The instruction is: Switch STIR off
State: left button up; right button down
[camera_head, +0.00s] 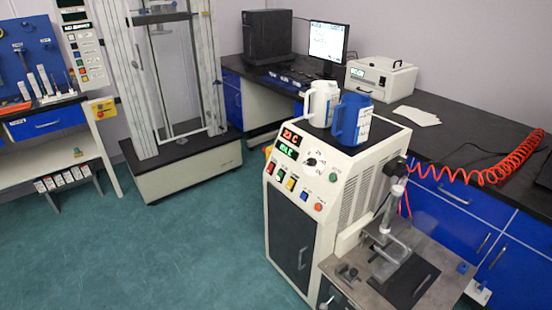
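A cream machine cabinet (292,225) stands in the middle right, with a sloped control panel (298,172) at its upper front. The panel has a red-lit display (290,137) and a green-lit display (288,151). A dark knob (311,161) and a green button (333,177) sit right of them. A lower row holds small coloured switches, including a yellow one (291,183), a blue one (304,195) and an orange-red button (318,207). The labels are too small to read, so I cannot tell which control is STIR or its position. Neither gripper shows.
A white jug (320,103) and a blue jug (351,121) stand on the cabinet top. A metal fixture (392,250) occupies the bench at its right. A red coiled hose (500,170) hangs by the black counter. Green floor (190,255) is clear left of the cabinet.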

aim_at(279, 175)
jog(key=i+j+z, duration=0.1)
jog(key=i+j, duration=0.15)
jog(key=i+j+z, duration=0.1)
jog(key=i+j, duration=0.2)
jog(key=i+j+z, duration=0.1)
jog(key=j, duration=0.4)
jog(key=i+j+z, duration=0.1)
jog(key=i+j, duration=0.25)
jog(key=i+j+z, duration=0.1)
jog(key=j, duration=0.35)
jog(key=i+j+z, duration=0.1)
jog(key=i+j, duration=0.25)
